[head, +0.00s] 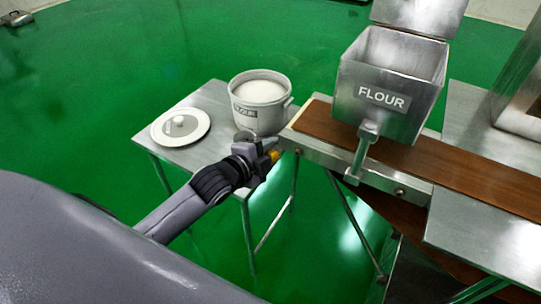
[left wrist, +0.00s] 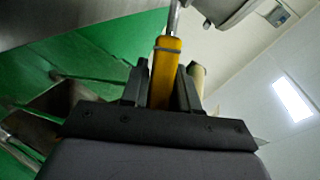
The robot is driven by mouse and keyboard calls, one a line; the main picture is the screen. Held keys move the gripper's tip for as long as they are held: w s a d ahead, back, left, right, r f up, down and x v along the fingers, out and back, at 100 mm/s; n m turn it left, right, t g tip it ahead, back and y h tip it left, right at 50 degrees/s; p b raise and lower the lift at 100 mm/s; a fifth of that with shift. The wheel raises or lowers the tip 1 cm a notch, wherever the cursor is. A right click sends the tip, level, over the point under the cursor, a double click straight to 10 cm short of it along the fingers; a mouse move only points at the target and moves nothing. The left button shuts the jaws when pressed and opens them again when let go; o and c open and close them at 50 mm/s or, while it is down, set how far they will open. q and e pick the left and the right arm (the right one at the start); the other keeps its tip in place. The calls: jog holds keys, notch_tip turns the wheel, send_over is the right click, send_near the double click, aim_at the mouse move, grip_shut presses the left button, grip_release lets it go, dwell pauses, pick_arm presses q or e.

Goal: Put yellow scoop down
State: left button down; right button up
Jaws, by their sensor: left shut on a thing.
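My left gripper (head: 264,146) is shut on the yellow handle of the scoop (head: 274,155), in front of the flour pot (head: 259,104) and over the right edge of the small steel table (head: 213,160). In the left wrist view the yellow scoop handle (left wrist: 164,70) stands between the two dark fingers (left wrist: 162,85), with a metal shaft running up out of the picture. The scoop's bowl is hard to make out in the head view. My right gripper is not in view.
A white round lid (head: 196,118) lies on the left of the small table. To the right are a brown conveyor belt (head: 450,165) and a metal hopper marked FLOUR (head: 375,75) with its lid raised. The front left of the small table is bare.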

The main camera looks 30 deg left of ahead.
pick_arm(q)
jog(key=shift+f, duration=0.65)
jog(key=shift+f, duration=0.15)
jog(key=c, duration=0.8)
grip_release()
jog(key=shift+f, duration=0.1)
jog(key=shift+c, duration=0.2)
jog(key=shift+r, duration=0.25)
jog(key=p+v, duration=0.2)
jog(key=v, duration=1)
jog(key=s+d+f+n+g, duration=0.2)
jog(key=s+d+f+n, duration=0.1)
jog(key=s+f+n, duration=0.2)
jog(key=s+d+f+n+g, duration=0.2)
jog(key=s+f+n, duration=0.3)
jog(key=f+n, duration=0.3)
jog(key=shift+s+d+f+n, duration=0.15)
jog(key=shift+d+n, duration=0.3)
jog(key=shift+n, duration=0.15)
